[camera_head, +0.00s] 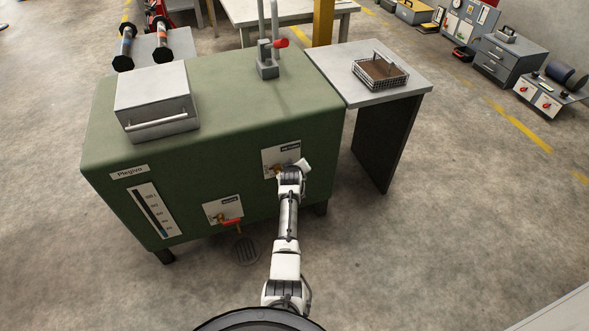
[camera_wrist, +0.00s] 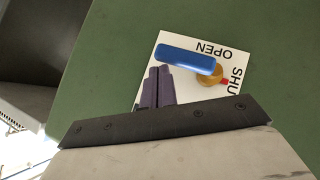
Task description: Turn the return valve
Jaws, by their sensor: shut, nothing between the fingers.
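The return valve shows in the wrist view as a blue lever handle (camera_wrist: 187,59) on a brass body (camera_wrist: 211,78). It is mounted on a white plate (camera_wrist: 228,65) lettered OPEN and SHU…, the last word partly cut off. The handle lies nearly along the OPEN side of the plate, slightly tilted. My gripper (camera_wrist: 159,70) is shut and empty, its purple fingertips close beside the handle's left half. I cannot tell whether they touch it. In the head view my gripper (camera_head: 297,168) covers the valve; only part of the plate (camera_head: 270,157) shows on the green tank's front.
The green tank (camera_head: 240,90) carries a grey box (camera_head: 155,98) and a red-handled valve (camera_head: 281,43) on top. Another red-handled valve (camera_head: 230,222) sits low on its front, above a floor drain (camera_head: 246,250). A side table (camera_head: 385,92) holds a wire basket (camera_head: 380,72).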

